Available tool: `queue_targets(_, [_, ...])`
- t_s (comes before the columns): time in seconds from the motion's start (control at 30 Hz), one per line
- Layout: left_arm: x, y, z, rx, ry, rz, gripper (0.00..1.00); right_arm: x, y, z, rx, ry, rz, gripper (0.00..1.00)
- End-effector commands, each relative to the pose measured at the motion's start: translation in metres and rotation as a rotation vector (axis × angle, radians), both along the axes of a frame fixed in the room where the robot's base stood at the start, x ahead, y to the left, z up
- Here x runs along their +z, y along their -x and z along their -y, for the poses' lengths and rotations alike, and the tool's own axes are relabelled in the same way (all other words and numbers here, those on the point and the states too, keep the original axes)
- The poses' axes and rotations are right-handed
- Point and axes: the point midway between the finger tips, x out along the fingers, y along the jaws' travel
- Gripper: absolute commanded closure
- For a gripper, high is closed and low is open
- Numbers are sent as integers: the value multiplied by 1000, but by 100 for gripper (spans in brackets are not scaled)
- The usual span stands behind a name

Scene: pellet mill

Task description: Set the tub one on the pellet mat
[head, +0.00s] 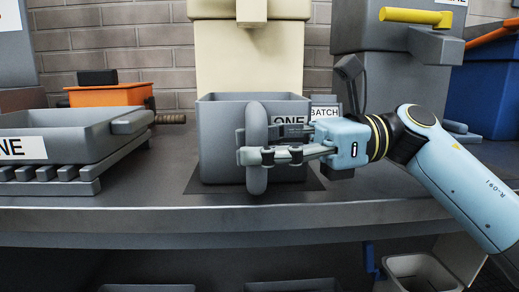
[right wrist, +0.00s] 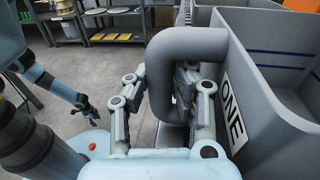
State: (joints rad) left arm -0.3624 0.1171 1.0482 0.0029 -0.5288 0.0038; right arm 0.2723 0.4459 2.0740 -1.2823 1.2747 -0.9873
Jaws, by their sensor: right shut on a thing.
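The grey tub one (head: 222,140), labelled ONE, stands upright at the centre of the bench in the head view. It is over the dark pellet mat (head: 312,183), whose edges show around its base; I cannot tell whether it touches the mat. My right gripper (head: 250,156) is shut on the tub's thick grey handle (head: 256,120). The right wrist view shows the fingers around the handle (right wrist: 185,50) and the tub's open top with its ONE label (right wrist: 233,110). My left gripper (right wrist: 86,106) hangs far from the tub, apparently open and empty.
A grey tray (head: 75,140) labelled ONE sits on a slatted rack at the left. An orange bin (head: 105,95) is behind it. A cream machine (head: 225,50) and a grey one (head: 385,75) stand behind the tub, near a BATCH sign (head: 325,113). The front bench strip is clear.

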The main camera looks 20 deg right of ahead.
Motion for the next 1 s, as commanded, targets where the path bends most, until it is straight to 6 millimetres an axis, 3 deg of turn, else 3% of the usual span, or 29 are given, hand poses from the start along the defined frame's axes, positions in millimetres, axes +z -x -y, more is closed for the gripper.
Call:
queue_targets(0.53, [-6, 3, 0, 0, 0, -6, 60, -2, 0, 0, 0, -1, 1, 100])
queue_targets(0.57, [-6, 3, 0, 0, 0, -6, 60, -2, 0, 0, 0, -1, 1, 77])
queue_targets(0.7, [-6, 3, 0, 0, 0, -6, 60, -2, 0, 0, 0, -1, 1, 59])
queue_targets(0.77, [-6, 3, 0, 0, 0, -6, 60, -2, 0, 0, 0, -1, 1, 52])
queue_targets(0.93, [-6, 3, 0, 0, 0, -6, 60, -3, 0, 0, 0, 0, 0, 52])
queue_targets(1.0, [-6, 3, 0, 0, 0, -6, 60, -3, 0, 0, 0, 1, -2, 45])
